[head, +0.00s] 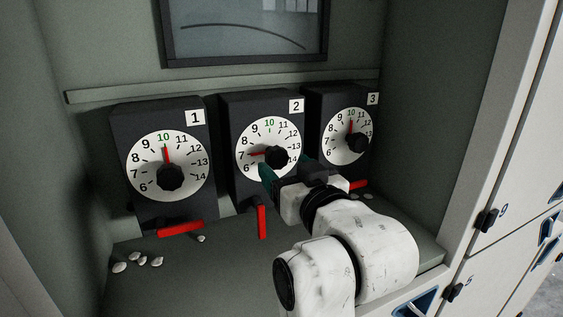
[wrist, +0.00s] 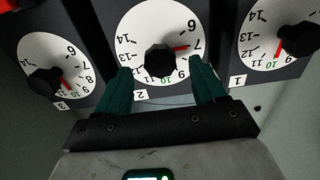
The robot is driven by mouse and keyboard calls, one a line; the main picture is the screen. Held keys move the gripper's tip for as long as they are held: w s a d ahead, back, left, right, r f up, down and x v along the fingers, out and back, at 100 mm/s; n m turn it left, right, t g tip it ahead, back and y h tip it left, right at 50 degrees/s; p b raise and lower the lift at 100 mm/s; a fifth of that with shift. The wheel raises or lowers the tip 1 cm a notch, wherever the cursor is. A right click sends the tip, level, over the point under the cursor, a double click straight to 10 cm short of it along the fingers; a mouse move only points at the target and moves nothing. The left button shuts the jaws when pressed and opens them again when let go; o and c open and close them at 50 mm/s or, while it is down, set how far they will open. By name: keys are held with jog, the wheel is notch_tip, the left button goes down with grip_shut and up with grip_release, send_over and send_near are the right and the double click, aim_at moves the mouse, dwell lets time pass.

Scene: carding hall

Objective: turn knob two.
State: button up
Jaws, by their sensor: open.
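Knob two (head: 276,158) is a black lobed knob on the white dial of the box marked 2 (head: 240,186). Its red pointer stands near 7; the green 10 is at the top. My gripper (head: 283,166) is open in front of this dial, with green fingers. In the wrist view, which shows the dials upside down, knob two (wrist: 159,62) appears between the two open fingertips (wrist: 158,66), one on each side. I see no clear contact, and the depth gap cannot be told. In the head view my fingers cover the dial's lower right.
Knob one (head: 170,177) on the left and knob three (head: 358,142) on the right have pointers near 10. A red lever (head: 262,221) hangs down under box 2; the red lever (head: 180,228) under box 1 lies sideways. Small pale lumps (head: 134,257) lie on the shelf.

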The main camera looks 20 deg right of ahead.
aim_at(274, 155)
jog(key=shift+w, duration=1.45)
jog(key=c, duration=1)
